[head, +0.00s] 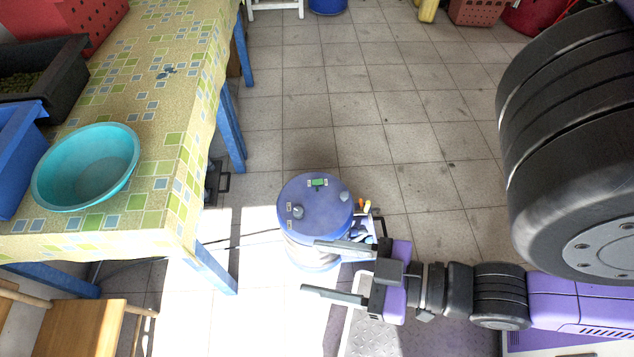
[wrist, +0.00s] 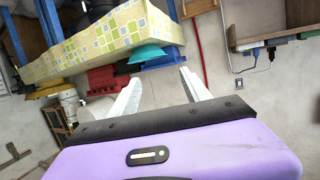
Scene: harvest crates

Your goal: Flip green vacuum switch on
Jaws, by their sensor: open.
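The vacuum (head: 301,236) stands upright on the floor, with a round blue lid and a pale body. The small green switch (head: 318,182) sits on the far part of its lid. Its on or off position is too small to tell. My gripper (head: 311,266) is open and empty, its fingers pointing left. In the head view, the upper finger overlaps the near lower side of the vacuum, and the green switch lies above and clear of both fingers. I cannot tell whether the finger touches the vacuum. The open fingers also show in the wrist view (wrist: 163,76), with no switch between them.
A table (head: 165,160) with a patterned cloth stands at left, holding a teal bowl (head: 90,168) and crates. A wooden chair (head: 75,330) is at lower left. A dark cable runs from the vacuum toward the table. Tiled floor (head: 400,130) beyond the vacuum is clear.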

